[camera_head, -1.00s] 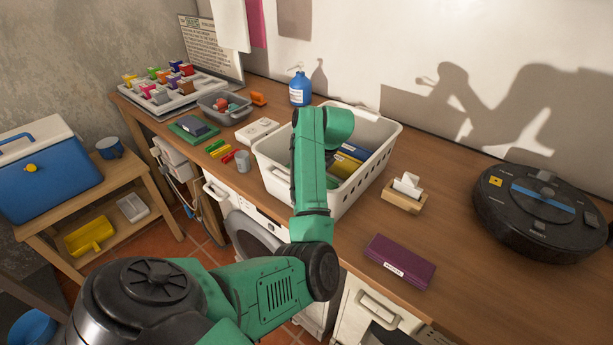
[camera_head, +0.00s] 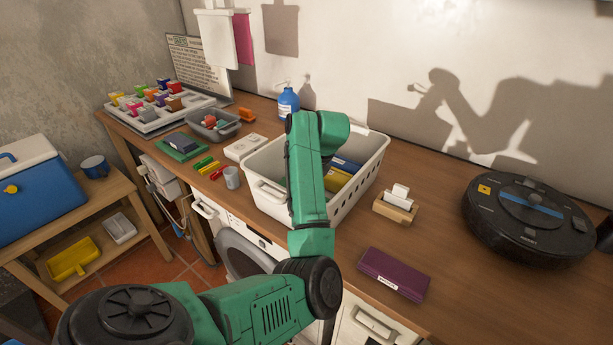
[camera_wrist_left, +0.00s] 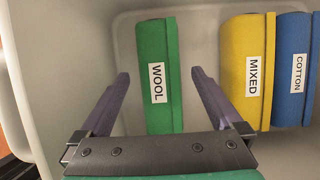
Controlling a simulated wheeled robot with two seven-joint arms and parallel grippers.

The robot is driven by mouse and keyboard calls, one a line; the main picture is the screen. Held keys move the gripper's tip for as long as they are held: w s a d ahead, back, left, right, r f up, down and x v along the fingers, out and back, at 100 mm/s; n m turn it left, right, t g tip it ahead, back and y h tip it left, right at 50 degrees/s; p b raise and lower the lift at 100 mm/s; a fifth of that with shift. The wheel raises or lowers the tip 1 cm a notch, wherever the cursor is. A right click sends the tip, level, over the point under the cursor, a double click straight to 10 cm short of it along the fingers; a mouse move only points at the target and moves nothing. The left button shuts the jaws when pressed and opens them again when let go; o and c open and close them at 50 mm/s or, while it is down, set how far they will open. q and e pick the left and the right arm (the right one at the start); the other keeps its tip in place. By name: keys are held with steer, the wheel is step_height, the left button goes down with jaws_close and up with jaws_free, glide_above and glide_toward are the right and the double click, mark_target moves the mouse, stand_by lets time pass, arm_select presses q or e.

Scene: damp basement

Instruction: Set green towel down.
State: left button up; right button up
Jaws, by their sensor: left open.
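The green towel (camera_wrist_left: 158,75), labelled WOOL, lies in the white basket (camera_head: 263,203) on the counter. The basket's pale wall also shows in the left wrist view (camera_wrist_left: 35,75). My left gripper (camera_wrist_left: 160,76) is open, with one finger on each side of the green towel and a visible gap on both sides. In the head view my left arm reaches down into the basket and hides the gripper and most of the green towel. My right gripper is not in view.
A yellow towel (camera_wrist_left: 248,70) labelled MIXED and a blue one (camera_wrist_left: 292,70) labelled COTTON lie right of the green towel in the basket. A grey cup (camera_head: 232,178) stands left of the basket, a wooden holder (camera_head: 395,208) right of it. Counter space before the robot vacuum (camera_head: 528,220) is clear.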

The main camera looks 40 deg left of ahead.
arm_select(q)
steer(key=b+v, duration=0.1)
steer(key=v, duration=0.7)
steer(key=shift+d+r, duration=0.1)
